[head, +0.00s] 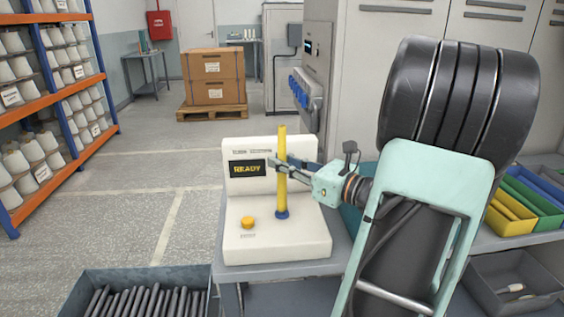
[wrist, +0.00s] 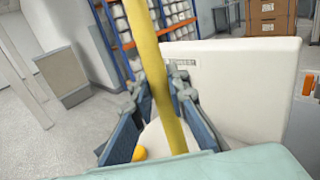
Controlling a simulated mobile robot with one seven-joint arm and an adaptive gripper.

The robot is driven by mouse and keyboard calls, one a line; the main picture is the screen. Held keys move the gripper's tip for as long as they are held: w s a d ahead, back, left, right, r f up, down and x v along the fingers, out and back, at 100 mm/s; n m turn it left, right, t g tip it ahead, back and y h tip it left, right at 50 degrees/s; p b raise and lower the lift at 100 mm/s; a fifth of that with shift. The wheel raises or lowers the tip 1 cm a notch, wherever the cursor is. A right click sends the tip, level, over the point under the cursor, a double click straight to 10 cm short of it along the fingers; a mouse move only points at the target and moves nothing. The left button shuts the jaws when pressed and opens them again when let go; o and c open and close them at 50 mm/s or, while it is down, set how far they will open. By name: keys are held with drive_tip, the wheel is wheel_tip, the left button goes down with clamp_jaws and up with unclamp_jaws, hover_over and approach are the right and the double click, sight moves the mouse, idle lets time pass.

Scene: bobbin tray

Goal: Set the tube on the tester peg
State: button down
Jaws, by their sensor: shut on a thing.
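A long yellow tube (head: 282,190) stands upright over the front of the white tester (head: 300,246), whose screen reads READY. Its lower end meets a dark blue base (head: 282,214) on the tester's deck; the peg itself is not visible, and I cannot tell how firmly the tube is seated. My gripper (head: 278,164) comes from the right and is shut on the tube around mid-height. In the wrist view the tube (wrist: 150,60) runs between the two blue-grey fingers (wrist: 155,110), slightly tilted in the picture.
An orange button (head: 247,222) is on the tester deck, left of the tube. A grey bin (head: 147,277) of dark rods stands at the front left. Yellow, green and blue bins (head: 510,217) lie at the right. Shelves of bobbins (head: 60,104) stand at the left.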

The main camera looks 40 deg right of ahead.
drive_tip(key=shift+f+b, duration=0.3)
drive_tip(key=shift+f, duration=0.25)
drive_tip(key=c, duration=2.2)
unclamp_jaws()
drive_tip(key=shift+o, duration=0.2)
drive_tip(key=p+v, duration=0.2)
drive_tip(key=v, duration=0.9)
drive_tip(key=shift+p, duration=0.3)
drive_tip(key=shift+w+a+f, duration=0.1)
